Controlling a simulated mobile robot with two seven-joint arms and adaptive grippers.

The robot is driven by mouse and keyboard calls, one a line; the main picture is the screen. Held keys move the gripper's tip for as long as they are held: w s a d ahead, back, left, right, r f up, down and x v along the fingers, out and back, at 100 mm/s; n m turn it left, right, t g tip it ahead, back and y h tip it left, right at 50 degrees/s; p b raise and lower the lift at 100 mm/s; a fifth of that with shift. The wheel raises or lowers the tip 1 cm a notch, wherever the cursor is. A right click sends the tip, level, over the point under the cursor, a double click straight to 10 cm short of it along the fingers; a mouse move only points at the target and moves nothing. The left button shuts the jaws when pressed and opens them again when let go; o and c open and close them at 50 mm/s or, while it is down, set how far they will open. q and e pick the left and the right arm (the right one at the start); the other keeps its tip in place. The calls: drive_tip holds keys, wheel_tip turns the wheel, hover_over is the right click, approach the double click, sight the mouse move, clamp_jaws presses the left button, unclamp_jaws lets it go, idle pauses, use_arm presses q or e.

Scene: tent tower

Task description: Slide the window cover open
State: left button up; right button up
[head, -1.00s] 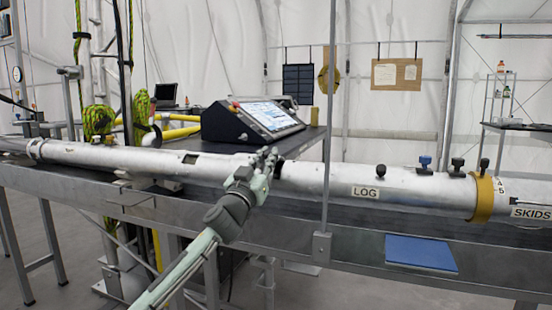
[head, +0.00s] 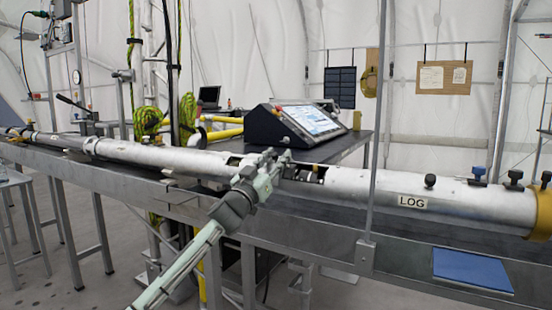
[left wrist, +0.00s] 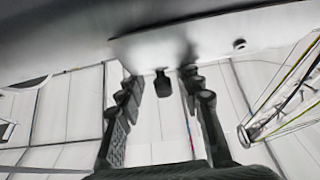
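A long silver tube (head: 355,190) lies across the bench, with a label reading LOG. An opening (head: 306,173) in its upper side shows dark inner parts just right of my left gripper (head: 270,160). The window cover (left wrist: 215,35) is a pale curved plate with a small black knob (left wrist: 163,84) in the left wrist view. My left gripper's two dark fingers (left wrist: 163,92) stand apart on either side of this knob, with visible gaps. In the head view the gripper hides most of the cover. My right gripper is not in view.
A thin upright post (head: 374,120) stands in front of the tube. A console with a screen (head: 305,122) sits behind it. A blue pad (head: 472,269) lies at the front right.

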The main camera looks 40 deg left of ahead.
use_arm(q)
drive_tip(key=v, duration=1.2)
idle(0.6)
